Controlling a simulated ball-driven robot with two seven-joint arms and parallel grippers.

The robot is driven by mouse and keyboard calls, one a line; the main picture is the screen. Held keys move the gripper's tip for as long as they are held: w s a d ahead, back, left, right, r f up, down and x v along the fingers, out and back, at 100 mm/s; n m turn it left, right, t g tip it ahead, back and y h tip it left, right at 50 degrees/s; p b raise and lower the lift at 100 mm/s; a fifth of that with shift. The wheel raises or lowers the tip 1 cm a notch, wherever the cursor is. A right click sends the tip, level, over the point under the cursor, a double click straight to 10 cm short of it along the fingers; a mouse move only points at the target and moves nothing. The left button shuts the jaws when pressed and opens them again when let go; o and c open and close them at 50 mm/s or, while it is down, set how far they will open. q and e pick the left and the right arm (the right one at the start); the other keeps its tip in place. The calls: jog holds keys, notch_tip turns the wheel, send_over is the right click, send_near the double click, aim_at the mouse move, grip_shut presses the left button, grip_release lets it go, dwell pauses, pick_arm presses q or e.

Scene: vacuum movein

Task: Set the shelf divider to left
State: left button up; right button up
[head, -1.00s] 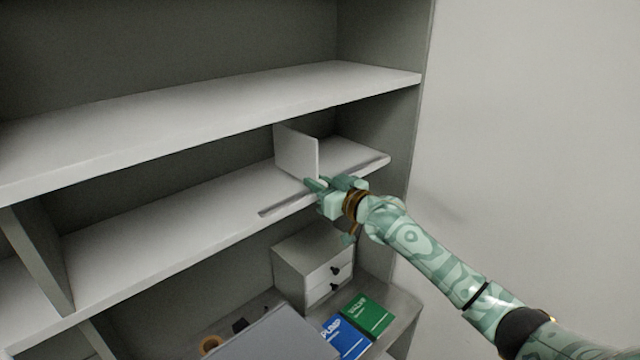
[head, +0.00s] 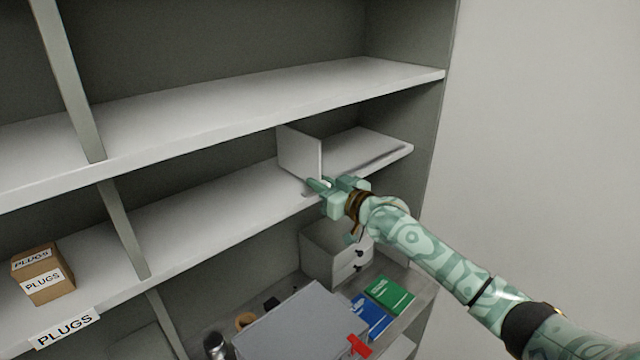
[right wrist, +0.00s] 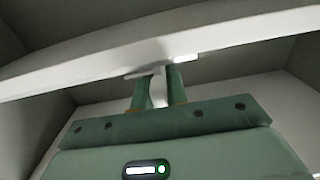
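The shelf divider (head: 300,153) is a thin pale upright panel on the middle shelf (head: 215,205). It stands at the left end of the dark rail (head: 372,158) along the shelf's front; the bare rail runs off to its right. My right gripper (head: 329,184) is at the divider's lower front corner. In the right wrist view, my right gripper (right wrist: 158,84) has its two fingers on either side of a pale piece at the shelf edge, and looks shut on it. The exact contact is partly hidden. My left gripper is not in view.
A box marked PLUGS (head: 43,274) stands on the shelf at the left. Upright partitions (head: 122,230) split the shelves. Below are a small drawer unit (head: 325,253), a grey case (head: 290,325), blue and green books (head: 389,297). A wall is at the right.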

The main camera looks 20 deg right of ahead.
jog(key=o, duration=0.4)
jog(key=shift+s, duration=0.15)
jog(key=shift+b+v, duration=0.9)
jog(key=shift+v, duration=7.1)
